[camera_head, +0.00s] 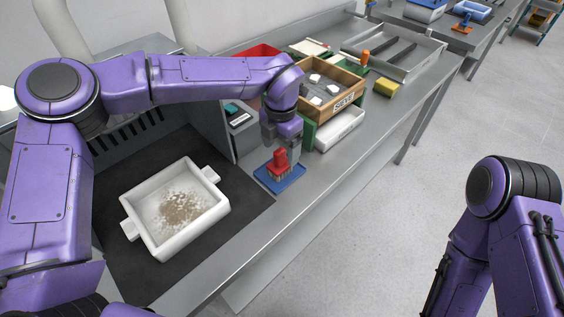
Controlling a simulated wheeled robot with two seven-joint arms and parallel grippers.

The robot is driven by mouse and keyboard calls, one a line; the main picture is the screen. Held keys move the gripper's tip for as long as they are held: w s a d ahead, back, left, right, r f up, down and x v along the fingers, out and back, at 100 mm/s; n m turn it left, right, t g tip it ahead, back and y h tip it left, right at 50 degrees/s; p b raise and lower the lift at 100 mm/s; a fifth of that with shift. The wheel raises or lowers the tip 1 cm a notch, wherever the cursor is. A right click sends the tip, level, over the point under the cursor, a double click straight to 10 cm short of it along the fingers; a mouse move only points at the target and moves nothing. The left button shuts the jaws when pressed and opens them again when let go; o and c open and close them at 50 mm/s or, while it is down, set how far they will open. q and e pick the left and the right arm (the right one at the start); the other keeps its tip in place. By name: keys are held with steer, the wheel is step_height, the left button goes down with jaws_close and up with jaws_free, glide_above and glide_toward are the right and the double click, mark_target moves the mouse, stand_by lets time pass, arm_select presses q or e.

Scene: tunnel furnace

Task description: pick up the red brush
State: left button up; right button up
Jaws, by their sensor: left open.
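The red brush (279,161) stands upright on a small blue mat (287,184) near the front edge of the grey bench. My left arm reaches in from the left. My left gripper (281,154) points down right above the brush, with its fingers around or just behind the red handle; I cannot tell whether they touch it. The jaws are open. My right arm shows at the lower right, over the floor, and its gripper is out of view.
A white tray (217,215) with brown powder sits on a dark mat (130,277) to the left. A wooden box marked SIEVE (343,104) on a green stand, a white drawer (340,130) and a yellow sponge (387,88) lie beyond. A red bin (252,51) stands behind my arm.

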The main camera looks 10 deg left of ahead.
mark_target(279, 160)
arm_select(q)
steer(key=f, duration=0.1)
steer(key=f+p, duration=0.1)
steer(key=f, duration=0.1)
steer(key=f+p, duration=0.1)
steer(key=f, duration=0.1)
steer(key=shift+w+a, duration=0.25)
steer(key=shift+f, duration=0.45)
steer(key=c, duration=1.2)
steer(key=shift+r, duration=0.1)
step_height(279, 160, up, 3)
steer(key=shift+f+b, duration=0.1)
steer(key=shift+b, duration=0.3)
steer(key=s+r+b, duration=0.1)
steer(key=s+r, duration=0.2)
steer(key=s, duration=0.1)
steer(key=s+d+r+b, duration=0.1)
steer(key=s+r+b, duration=0.1)
steer(key=s, duration=0.3)
steer(key=s+d+r+b, duration=0.1)
steer(key=s+r, duration=0.4)
steer(key=shift+d+r+b, duration=0.1)
steer(key=shift+d+b, duration=0.15)
steer(key=shift+b, duration=0.1)
